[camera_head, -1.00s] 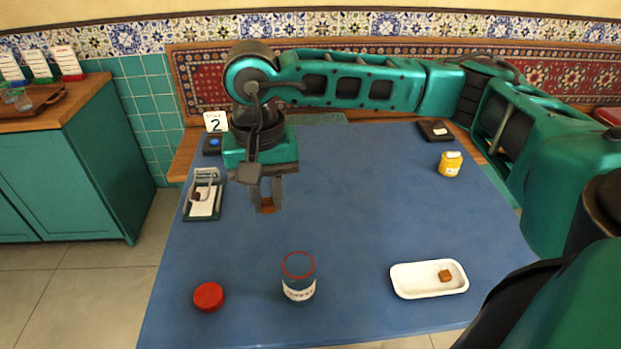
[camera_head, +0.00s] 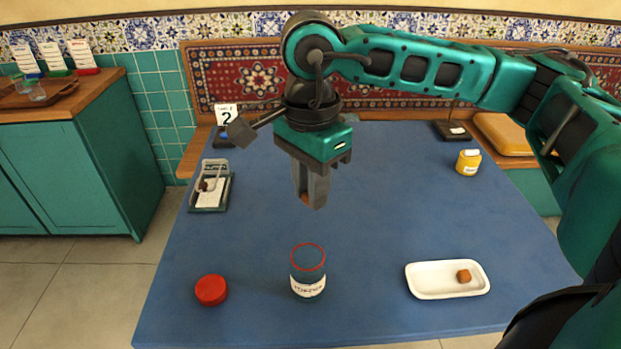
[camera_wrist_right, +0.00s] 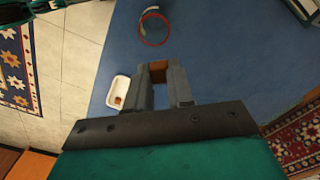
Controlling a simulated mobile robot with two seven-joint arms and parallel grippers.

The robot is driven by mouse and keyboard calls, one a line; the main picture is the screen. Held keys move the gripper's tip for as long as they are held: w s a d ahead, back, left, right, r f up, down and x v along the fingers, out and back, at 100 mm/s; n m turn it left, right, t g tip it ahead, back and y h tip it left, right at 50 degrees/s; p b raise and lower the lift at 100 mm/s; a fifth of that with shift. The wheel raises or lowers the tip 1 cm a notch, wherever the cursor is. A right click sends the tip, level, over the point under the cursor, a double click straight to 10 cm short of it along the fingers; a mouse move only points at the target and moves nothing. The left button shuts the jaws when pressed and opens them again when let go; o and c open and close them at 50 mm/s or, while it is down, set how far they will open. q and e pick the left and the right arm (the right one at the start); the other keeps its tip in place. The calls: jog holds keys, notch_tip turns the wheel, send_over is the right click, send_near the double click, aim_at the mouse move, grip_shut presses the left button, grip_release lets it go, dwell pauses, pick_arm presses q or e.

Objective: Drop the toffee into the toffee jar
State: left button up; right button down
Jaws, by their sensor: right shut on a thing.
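My right gripper (camera_head: 311,200) points down above the blue table, beyond the jar in the head view. It is shut on a brown toffee; in the right wrist view the toffee (camera_wrist_right: 158,71) sits between the fingertips, while the head view shows only a sliver of it. The toffee jar (camera_head: 308,272) is clear glass with a red rim and a white label. It stands upright and open near the table's front. The jar also shows past the fingertips in the right wrist view (camera_wrist_right: 154,28). My left gripper is not in view.
A white tray (camera_head: 424,290) with another toffee (camera_head: 464,276) lies right of the jar. A red lid (camera_head: 211,290) lies left of it. A yellow jar (camera_head: 468,162), a clipboard-like stand (camera_head: 211,188) and a number card (camera_head: 226,114) stand farther back. The table's middle is clear.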

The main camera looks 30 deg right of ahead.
notch_tip(320, 180, down, 3)
jog(key=shift+f+b, duration=0.15)
jog(key=shift+b, duration=0.5)
jog(key=shift+f, duration=0.15)
jog(key=c, duration=0.9)
grip_release()
pick_arm(q)
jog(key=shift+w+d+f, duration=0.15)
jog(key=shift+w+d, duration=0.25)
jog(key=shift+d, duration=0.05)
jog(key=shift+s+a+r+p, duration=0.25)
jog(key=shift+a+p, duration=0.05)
jog(key=shift+p, duration=0.45)
pick_arm(e)
notch_tip(320, 180, up, 13)
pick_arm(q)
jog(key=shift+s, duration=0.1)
